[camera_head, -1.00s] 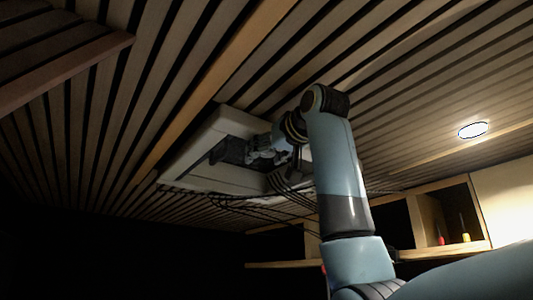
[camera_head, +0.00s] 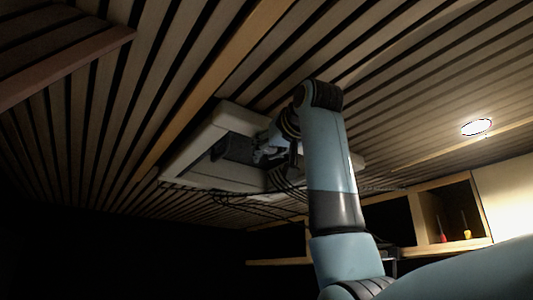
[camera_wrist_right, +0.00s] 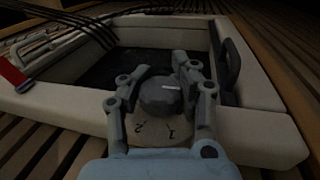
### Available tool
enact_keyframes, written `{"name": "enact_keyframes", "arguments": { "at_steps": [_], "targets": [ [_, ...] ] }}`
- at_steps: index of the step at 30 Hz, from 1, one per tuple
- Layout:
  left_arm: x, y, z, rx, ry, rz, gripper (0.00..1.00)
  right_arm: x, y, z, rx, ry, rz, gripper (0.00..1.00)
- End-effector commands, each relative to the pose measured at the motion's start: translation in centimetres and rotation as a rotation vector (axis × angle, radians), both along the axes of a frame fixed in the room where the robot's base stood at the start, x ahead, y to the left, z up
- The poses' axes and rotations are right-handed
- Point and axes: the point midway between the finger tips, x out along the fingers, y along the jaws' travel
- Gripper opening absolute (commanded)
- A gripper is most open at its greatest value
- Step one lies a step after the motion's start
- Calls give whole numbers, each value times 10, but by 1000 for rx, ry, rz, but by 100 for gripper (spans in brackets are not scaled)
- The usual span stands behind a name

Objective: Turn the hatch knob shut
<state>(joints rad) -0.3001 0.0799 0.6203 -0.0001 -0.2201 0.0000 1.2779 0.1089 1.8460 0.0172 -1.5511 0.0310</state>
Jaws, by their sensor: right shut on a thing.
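The hatch (camera_head: 200,150) is a pale rectangular frame set in the slatted ceiling, with a dark recess; it also fills the upper part of the right wrist view (camera_wrist_right: 262,140). In that view the grey round hatch knob (camera_wrist_right: 160,98) sits between the fingers of my right gripper (camera_wrist_right: 160,80), which is shut on it. A pale dial with dark marks (camera_wrist_right: 150,132) lies by the knob. In the head view my right gripper (camera_head: 262,152) reaches into the hatch, and the knob is hidden behind it. My left gripper is not in view.
Dark cables (camera_head: 235,200) hang along the hatch's lower edge. A red strap or tab (camera_wrist_right: 14,76) and a dark handle (camera_wrist_right: 230,64) are on the frame. A wooden shelf (camera_head: 430,247) holds small red and yellow items. A lit ceiling lamp (camera_head: 477,127) is at right.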

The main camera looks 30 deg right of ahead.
Motion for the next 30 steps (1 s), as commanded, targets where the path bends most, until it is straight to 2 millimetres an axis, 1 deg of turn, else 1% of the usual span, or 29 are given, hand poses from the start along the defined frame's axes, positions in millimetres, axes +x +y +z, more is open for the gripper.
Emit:
{"name": "enact_keyframes", "arguments": {
  "at_steps": [1,9,10,15,17,18,26,28,30],
  "targets": [
    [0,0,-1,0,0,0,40,0,2,-3,2,8,-6,0],
    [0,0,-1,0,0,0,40,0,1,-4,1,12,-13,0],
    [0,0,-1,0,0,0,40,0,1,-4,2,12,-13,28],
    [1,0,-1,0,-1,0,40,0,0,-3,1,8,-13,51],
    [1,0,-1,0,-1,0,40,0,0,-3,1,7,-13,58],
    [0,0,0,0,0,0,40,0,0,-3,1,7,-13,61],
    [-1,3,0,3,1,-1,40,-1,0,-2,0,5,-13,61],
    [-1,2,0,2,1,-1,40,-6,1,-1,0,4,-13,61],
    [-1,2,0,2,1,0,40,-15,2,-1,0,2,-13,61]
  ]
}}
